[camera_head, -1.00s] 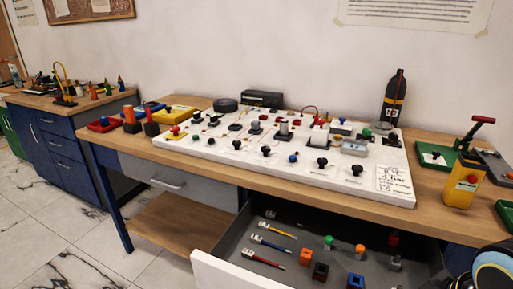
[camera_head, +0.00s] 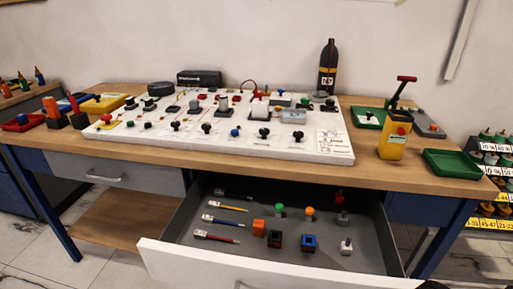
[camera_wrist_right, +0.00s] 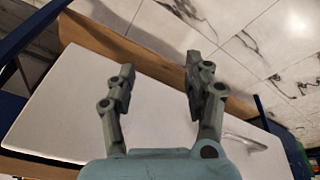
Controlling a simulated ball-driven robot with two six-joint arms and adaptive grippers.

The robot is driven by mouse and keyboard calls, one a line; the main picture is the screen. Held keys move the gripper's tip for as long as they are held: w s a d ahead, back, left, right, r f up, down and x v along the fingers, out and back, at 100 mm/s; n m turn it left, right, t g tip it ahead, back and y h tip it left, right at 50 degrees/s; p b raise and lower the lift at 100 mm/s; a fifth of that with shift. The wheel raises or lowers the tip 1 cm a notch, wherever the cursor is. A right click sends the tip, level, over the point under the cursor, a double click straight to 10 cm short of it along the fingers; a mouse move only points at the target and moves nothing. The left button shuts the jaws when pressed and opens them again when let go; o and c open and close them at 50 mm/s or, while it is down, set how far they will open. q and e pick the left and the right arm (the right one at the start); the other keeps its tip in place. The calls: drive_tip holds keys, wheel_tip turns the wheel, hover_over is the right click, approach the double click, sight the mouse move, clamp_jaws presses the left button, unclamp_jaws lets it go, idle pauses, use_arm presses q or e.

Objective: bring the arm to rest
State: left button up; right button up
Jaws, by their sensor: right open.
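My right gripper (camera_wrist_right: 158,82) shows in the right wrist view. Its two grey fingers stand apart with nothing between them. Behind them is a pale flat panel (camera_wrist_right: 62,112) with a metal handle (camera_wrist_right: 245,140), and past it a marble-patterned floor. The fingers appear apart from the panel. Neither gripper shows in the head view, and my left gripper is in no view.
A workbench (camera_head: 400,172) carries a white board (camera_head: 190,148) with many knobs. A drawer (camera_head: 280,262) stands open below, holding screwdrivers and small blocks. A yellow device (camera_head: 393,138) and a green tray (camera_head: 452,163) sit at the right. Marble floor lies at lower left.

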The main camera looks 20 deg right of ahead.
drive_tip(key=s+f+b, duration=0.1)
drive_tip(key=s+f, duration=0.2)
drive_tip(key=f, duration=0.3)
drive_tip(key=s+d+f+g+b, duration=0.1)
drive_tip(key=s+f, duration=0.1)
drive_tip(key=f, duration=0.5)
drive_tip(key=s+f+b, duration=0.1)
drive_tip(key=s+f, duration=0.2)
drive_tip(key=f, duration=0.3)
drive_tip(key=s+f+b, duration=0.2)
drive_tip(key=s+f, duration=0.9)
drive_tip(key=s, duration=0.2)
drive_tip(key=shift+s+d+g, duration=0.15)
drive_tip(key=shift+d+g, duration=0.25)
